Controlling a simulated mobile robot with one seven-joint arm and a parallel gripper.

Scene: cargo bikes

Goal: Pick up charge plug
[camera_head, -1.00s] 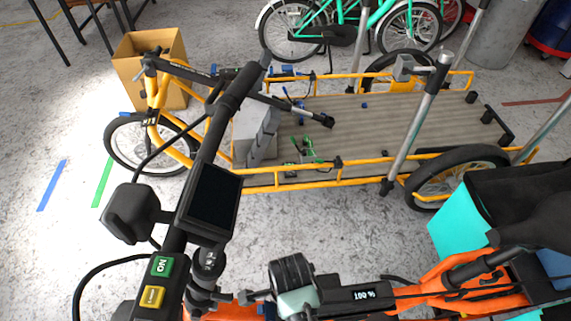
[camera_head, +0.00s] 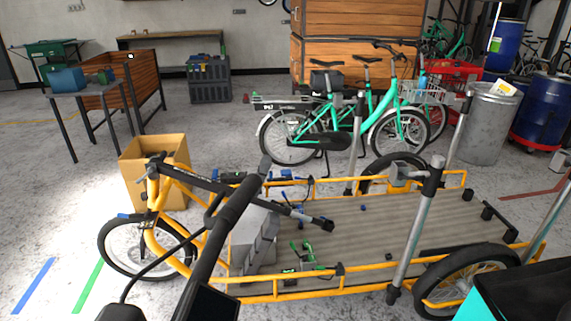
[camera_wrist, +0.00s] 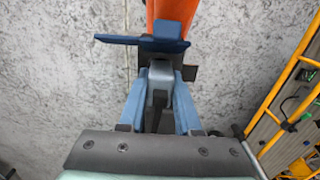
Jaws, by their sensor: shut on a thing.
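In the wrist view, my gripper (camera_wrist: 158,85) has two light-blue fingers closed on a grey and black piece, which looks like the charge plug (camera_wrist: 160,72). The fingers press on it from both sides and hide part of it. Just beyond it are a dark blue bar-shaped part (camera_wrist: 120,39) and an orange bike tube (camera_wrist: 171,14). I cannot tell whether the plug still touches them. The head view does not show my gripper or the plug.
A yellow cargo bike (camera_head: 290,297) with a wooden deck stands ahead, with a cardboard box (camera_head: 160,165) behind its front wheel. Green bikes (camera_head: 325,140) stand farther back. Concrete floor is free at left.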

